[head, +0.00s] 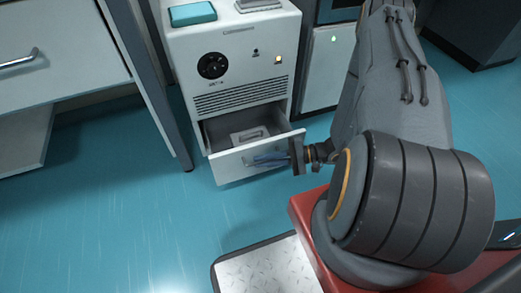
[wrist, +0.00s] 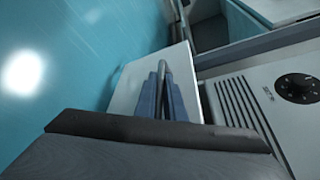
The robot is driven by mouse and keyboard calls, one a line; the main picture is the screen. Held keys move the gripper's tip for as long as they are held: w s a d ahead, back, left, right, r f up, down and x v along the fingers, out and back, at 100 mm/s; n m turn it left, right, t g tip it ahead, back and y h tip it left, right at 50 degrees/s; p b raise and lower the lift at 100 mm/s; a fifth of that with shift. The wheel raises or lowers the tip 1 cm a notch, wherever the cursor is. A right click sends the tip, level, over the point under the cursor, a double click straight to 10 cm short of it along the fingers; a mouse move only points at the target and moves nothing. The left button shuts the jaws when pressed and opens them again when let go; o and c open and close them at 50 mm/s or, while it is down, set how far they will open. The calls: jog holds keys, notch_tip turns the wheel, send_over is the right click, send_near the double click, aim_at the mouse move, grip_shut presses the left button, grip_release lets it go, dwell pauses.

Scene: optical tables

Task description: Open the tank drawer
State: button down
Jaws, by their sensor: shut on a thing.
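The tank drawer (head: 238,163) is a white drawer at the bottom of a white cabinet unit. It stands pulled out, and its open inside shows in the head view. A light block with a recessed or handled top (head: 250,135) sits inside it. In the wrist view the fingers (wrist: 166,92) close together in front of the white drawer front (wrist: 128,88).
The white unit (head: 235,50) has a black dial, a vent grille and a teal box (head: 192,13) on top. A table with drawers (head: 60,45) stands at the left, its leg near the unit. Blue floor (head: 120,220) is clear in front of the drawer.

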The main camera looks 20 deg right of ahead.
jog(key=shift+s, duration=0.35)
jog(key=c, duration=1.8)
grip_release()
jog(key=shift+c, duration=0.2)
jog(key=shift+d, duration=0.1)
jog(key=p+v, duration=0.2)
jog(key=v, duration=0.5)
jog(key=shift+d, duration=0.3)
jog(key=shift+s+r, duration=0.1)
